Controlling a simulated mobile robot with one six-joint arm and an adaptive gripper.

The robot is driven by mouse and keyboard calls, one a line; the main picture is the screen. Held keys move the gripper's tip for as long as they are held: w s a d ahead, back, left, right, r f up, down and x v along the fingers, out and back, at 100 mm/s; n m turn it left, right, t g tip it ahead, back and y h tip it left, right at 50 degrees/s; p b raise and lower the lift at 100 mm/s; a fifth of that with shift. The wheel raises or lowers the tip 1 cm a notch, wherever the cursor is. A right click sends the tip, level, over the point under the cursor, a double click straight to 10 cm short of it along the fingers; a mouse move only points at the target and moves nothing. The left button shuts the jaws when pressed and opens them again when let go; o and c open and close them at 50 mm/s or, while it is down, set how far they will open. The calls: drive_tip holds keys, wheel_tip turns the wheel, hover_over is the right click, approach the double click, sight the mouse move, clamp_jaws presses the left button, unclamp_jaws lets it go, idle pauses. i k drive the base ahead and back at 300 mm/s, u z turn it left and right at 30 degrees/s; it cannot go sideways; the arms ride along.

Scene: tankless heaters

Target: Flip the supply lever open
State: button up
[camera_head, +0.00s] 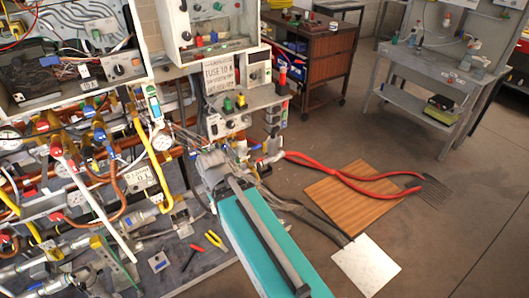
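A dense assembly of pipes and valves fills the left of the view. A long yellow lever (151,150) stands tilted over the pipes, and a long white lever (98,208) slants down to the left of it. Shorter red handles (70,160) sit among brass fittings. I cannot tell which of these is the supply lever or whether its valve is open. A grey jointed shape, which seems to be my gripper (210,164), is right of the yellow lever and apart from it. Its fingers are not clear, and I see nothing held.
A control box (205,28) and a printed sign (219,74) are above the pipes. A brown cabinet (312,55) and grey workbench (437,88) stand behind. Floor at right is clear.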

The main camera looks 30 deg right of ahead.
sight(259, 145)
drive_tip(key=z, duration=0.5)
drive_tip(key=k, duration=1.15)
drive_tip(key=z, duration=0.75)
drive_tip(key=i, duration=1.65)
drive_tip(key=u, duration=0.7)
drive_tip(key=i, duration=0.7)
drive_tip(key=u, duration=0.2)
